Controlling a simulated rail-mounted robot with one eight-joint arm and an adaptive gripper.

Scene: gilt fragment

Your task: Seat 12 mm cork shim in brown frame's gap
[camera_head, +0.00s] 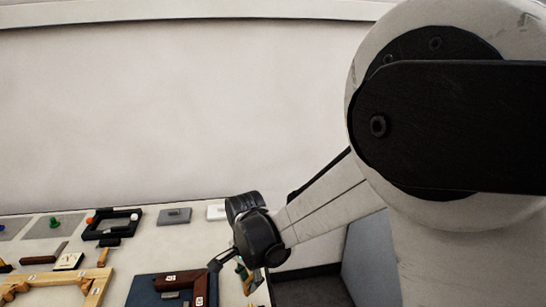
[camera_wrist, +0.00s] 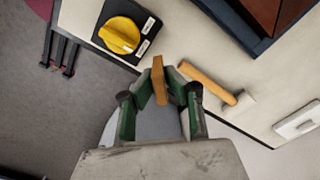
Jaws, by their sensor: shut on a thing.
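My gripper (camera_wrist: 160,92) is shut on a small tan-orange slab, which looks like the cork shim (camera_wrist: 158,78), held upright between the green-padded fingertips. In the head view my gripper (camera_head: 243,277) hangs at the table's right part, just right of the brown frame (camera_head: 200,290). The brown frame lies on a dark blue tray (camera_head: 145,290) and is cut off by the picture's bottom edge. In the wrist view only a corner of the brown frame (camera_wrist: 265,12) shows at top right, apart from the shim. The gap cannot be made out, nor the shim's thickness.
A wooden-handled tool (camera_wrist: 208,83) lies on the table close right of the fingertips. A yellow knob on a black base (camera_wrist: 122,35) is near the table edge. A white block (camera_wrist: 298,122) lies at right. A light wooden frame (camera_head: 60,280) and black frame (camera_head: 112,222) stand left.

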